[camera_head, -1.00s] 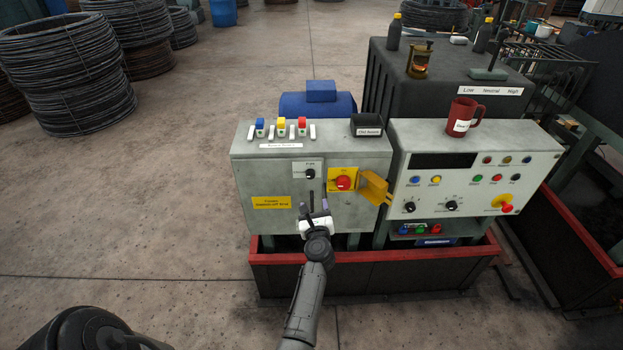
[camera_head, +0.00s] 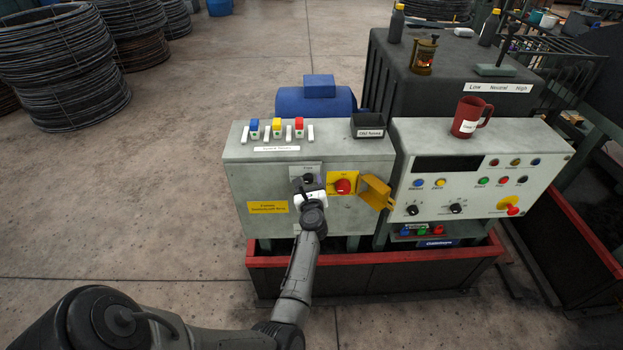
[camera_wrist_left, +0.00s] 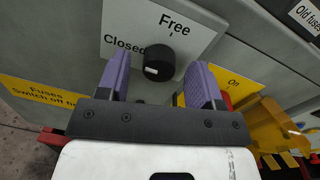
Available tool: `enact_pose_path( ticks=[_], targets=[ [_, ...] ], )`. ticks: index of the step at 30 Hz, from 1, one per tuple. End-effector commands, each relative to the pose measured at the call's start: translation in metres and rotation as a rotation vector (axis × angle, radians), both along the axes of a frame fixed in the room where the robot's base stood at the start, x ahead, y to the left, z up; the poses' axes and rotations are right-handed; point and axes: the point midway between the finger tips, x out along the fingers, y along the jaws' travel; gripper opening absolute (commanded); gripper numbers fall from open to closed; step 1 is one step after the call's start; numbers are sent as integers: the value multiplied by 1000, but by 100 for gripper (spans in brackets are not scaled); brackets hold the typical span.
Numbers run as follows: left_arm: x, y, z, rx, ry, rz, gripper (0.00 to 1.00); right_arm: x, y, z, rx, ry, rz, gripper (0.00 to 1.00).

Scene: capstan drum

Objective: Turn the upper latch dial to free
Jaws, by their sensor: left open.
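The upper latch dial (camera_wrist_left: 160,60) is a round black knob on a white plate (camera_wrist_left: 125,20) marked "Free" above it and "Closed" to its left. A small white mark shows on the knob's lower left side. My left gripper (camera_wrist_left: 160,68) is open, with one purple finger on each side of the dial. I cannot tell whether the fingers touch it. In the head view, my left gripper (camera_head: 309,187) is at the front of the grey cabinet (camera_head: 245,177) and partly covers the dial. My right gripper is not in view.
Just right of the dial is a red rotary switch (camera_head: 343,186) on a yellow plate, with a yellow hinged flap (camera_head: 376,192) beside it. A control panel (camera_head: 470,190) with a red mug (camera_head: 470,117) on top stands further right. A red-rimmed trough (camera_head: 380,260) runs below.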

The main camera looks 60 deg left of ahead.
Motion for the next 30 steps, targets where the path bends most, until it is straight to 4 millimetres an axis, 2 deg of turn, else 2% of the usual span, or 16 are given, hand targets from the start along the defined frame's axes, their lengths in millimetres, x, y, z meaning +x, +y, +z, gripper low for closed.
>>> enact_pose_path(
  ticks=[13, 27, 30],
  targets=[
    [0, 3, 0, 0, 0, 2, 60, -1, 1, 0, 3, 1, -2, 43],
    [0, 3, 0, 0, 0, 2, 15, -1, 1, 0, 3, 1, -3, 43],
    [0, 3, 0, 0, 0, 2, 11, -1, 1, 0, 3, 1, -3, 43]
  ],
)
